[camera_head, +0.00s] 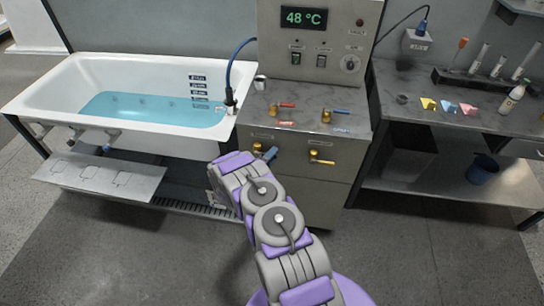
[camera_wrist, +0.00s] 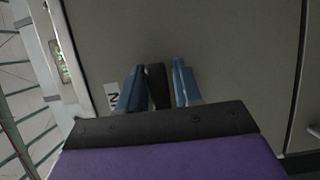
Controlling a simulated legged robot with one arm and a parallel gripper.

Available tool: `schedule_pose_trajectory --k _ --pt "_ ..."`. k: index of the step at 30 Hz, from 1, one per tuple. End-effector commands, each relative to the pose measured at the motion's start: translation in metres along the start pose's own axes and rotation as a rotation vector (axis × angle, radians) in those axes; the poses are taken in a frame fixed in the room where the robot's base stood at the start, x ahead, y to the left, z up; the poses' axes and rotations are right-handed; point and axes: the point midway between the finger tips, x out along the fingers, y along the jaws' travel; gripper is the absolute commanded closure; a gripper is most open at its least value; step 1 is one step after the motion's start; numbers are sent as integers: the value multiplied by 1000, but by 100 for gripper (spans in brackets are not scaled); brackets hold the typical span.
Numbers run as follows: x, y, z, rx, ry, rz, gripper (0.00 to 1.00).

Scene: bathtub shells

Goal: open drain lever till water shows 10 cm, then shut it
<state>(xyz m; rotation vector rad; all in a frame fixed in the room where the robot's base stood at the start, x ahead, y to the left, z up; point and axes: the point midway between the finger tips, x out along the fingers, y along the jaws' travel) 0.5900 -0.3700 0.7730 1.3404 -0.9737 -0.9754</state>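The white bathtub (camera_head: 60,72) holds blue water (camera_head: 150,108); dark level labels (camera_head: 198,86) run down its inner wall, with the lower ones near the water line, too small to read. My gripper (camera_wrist: 158,88) is at the cabinet front, by the left brass valve (camera_head: 257,147). In the wrist view its two blue fingers stand on either side of a black lever-like part (camera_wrist: 157,86), very close to it. I cannot tell whether they press on it. A white label ending in "N" (camera_wrist: 112,96) is left of the fingers. The lever's far end is hidden.
A second front valve with a yellow handle (camera_head: 321,160) is to the right. A panel (camera_head: 304,18) reads 48 °C. A white tray (camera_head: 100,178) juts out below the tub.

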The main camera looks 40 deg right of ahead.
Motion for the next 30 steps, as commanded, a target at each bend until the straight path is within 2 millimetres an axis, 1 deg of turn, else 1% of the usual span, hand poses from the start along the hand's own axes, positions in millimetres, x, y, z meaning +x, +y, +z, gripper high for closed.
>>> schedule_pose_trajectory --k 1,2,10,23,30 --pt "0 0 0 0 0 0 71" --pt "0 0 0 0 0 0 74" --pt "0 0 0 0 0 0 100" --pt "0 -1 0 2 0 -4 100" --pt "-2 -6 -1 62 1 -32 100"
